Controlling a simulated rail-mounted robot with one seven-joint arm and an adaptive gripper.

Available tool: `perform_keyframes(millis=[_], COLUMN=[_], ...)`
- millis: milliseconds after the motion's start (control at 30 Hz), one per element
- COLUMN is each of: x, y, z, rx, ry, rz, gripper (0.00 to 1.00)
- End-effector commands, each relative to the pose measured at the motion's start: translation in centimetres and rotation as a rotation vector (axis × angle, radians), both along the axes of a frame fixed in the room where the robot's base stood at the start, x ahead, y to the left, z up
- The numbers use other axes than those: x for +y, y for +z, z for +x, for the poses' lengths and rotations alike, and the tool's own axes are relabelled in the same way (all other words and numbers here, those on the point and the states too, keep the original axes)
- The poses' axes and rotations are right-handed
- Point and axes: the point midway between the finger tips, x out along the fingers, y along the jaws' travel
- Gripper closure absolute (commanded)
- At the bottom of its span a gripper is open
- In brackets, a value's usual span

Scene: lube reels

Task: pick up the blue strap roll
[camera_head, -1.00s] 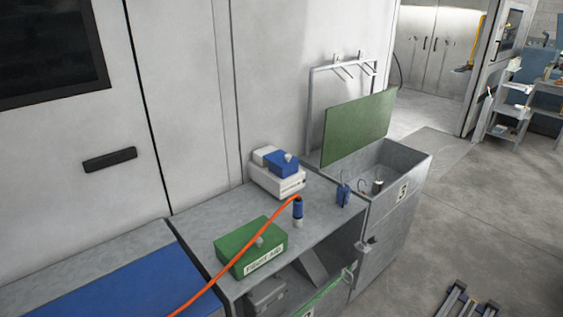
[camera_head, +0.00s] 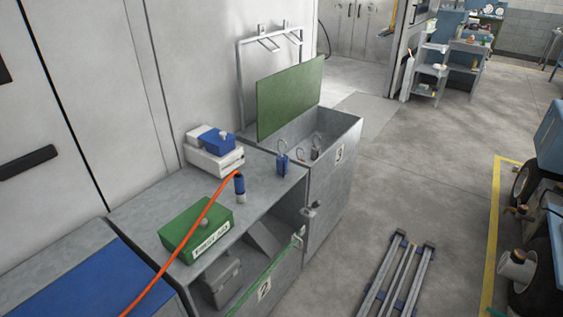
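I cannot make out a thing that is clearly the blue strap roll. Several blue things show on the grey cabinet (camera_head: 282,205). A small blue item with a wire loop (camera_head: 283,163) stands near the open bin. A blue and white cylinder (camera_head: 240,187) stands upright at the end of an orange hose. A blue block (camera_head: 220,143) sits on a white box (camera_head: 208,160) against the wall. My gripper is not in view.
A green first aid box (camera_head: 190,236) lies on the cabinet. The bin (camera_head: 335,185) has its green lid (camera_head: 290,98) raised and holds looped items. Metal rails (camera_head: 400,275) lie on the floor. A blue wheeled thing (camera_head: 548,145) stands at right.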

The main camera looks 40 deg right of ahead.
Motion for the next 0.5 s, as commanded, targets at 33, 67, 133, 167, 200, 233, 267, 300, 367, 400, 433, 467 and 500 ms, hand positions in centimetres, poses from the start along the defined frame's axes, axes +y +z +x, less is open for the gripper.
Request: perform_keyframes(millis=[33, 67, 133, 167, 200, 233, 267, 300, 367, 400, 433, 467, 500], x=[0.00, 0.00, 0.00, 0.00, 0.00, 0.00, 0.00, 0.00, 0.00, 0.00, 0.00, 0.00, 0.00], y=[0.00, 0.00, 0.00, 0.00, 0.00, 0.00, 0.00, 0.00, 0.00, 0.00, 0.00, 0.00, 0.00], z=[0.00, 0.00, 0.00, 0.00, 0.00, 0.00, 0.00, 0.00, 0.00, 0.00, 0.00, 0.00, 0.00], rx=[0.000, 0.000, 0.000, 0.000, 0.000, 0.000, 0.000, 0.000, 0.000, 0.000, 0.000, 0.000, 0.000], ry=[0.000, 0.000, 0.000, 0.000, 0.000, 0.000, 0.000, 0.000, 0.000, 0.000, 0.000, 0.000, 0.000], rz=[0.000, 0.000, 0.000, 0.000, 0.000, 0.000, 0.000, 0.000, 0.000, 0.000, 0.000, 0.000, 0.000], gripper=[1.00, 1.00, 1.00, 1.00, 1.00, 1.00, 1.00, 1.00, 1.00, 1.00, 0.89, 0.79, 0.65])
